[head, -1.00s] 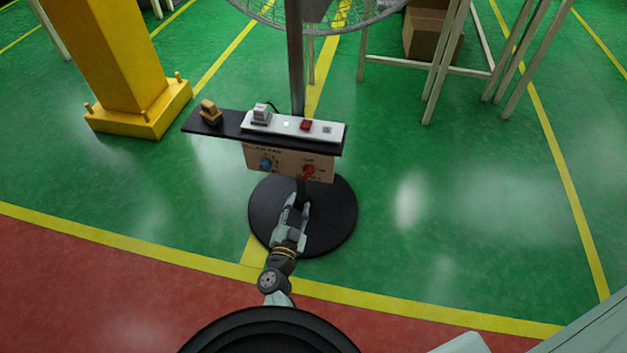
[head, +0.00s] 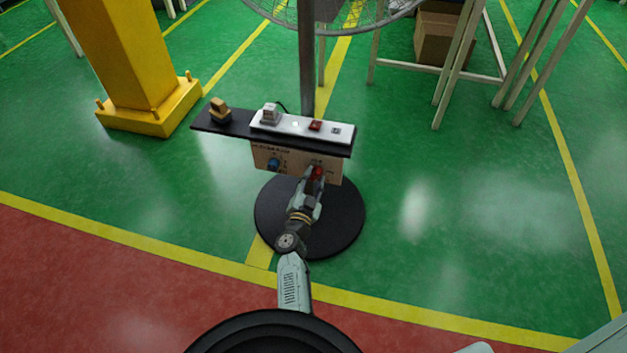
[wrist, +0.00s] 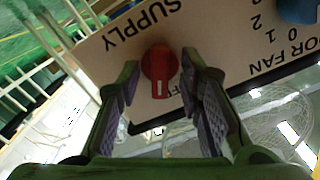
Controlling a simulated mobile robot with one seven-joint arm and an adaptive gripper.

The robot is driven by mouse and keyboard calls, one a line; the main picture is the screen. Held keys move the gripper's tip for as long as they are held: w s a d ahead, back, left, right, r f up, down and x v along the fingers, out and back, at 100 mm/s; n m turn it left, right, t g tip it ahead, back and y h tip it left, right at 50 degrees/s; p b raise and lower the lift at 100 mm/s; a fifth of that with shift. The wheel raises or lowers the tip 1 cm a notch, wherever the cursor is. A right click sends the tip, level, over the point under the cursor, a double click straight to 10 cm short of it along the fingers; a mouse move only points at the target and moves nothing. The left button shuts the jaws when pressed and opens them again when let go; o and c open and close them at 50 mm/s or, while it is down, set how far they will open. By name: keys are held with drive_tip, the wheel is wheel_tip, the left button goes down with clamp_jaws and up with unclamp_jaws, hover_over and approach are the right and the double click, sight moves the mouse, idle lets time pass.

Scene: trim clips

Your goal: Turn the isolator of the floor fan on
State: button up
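The isolator is a red rotary knob (wrist: 159,66) on a tan panel (wrist: 228,35) marked "SUPPLY"; its white pointer line points down in the wrist view, toward partly hidden lettering. In the head view the red knob (head: 317,173) is at the right of the panel. My gripper (wrist: 162,85) is open, with one finger on each side of the knob. I cannot tell whether the fingers touch it. A blue knob (head: 273,164) is on the left of the panel, labelled for the fan with 0, 1, 2. The floor fan (head: 307,70) stands behind the panel.
A black shelf (head: 215,124) above the panel carries a white power strip (head: 301,126) with a grey plug and red switch, and a yellow-brown block (head: 219,106). The fan's round black base (head: 340,220) is below. A yellow column (head: 125,60) stands left. Floor at right is clear.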

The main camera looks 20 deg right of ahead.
drive_tip(key=shift+c, duration=0.5)
clamp_jaws()
drive_tip(key=shift+m, duration=0.3)
drive_tip(key=m, duration=1.1)
drive_tip(key=shift+b, duration=0.35)
drive_tip(key=shift+m, duration=0.4)
drive_tip(key=shift+o, duration=0.5)
unclamp_jaws()
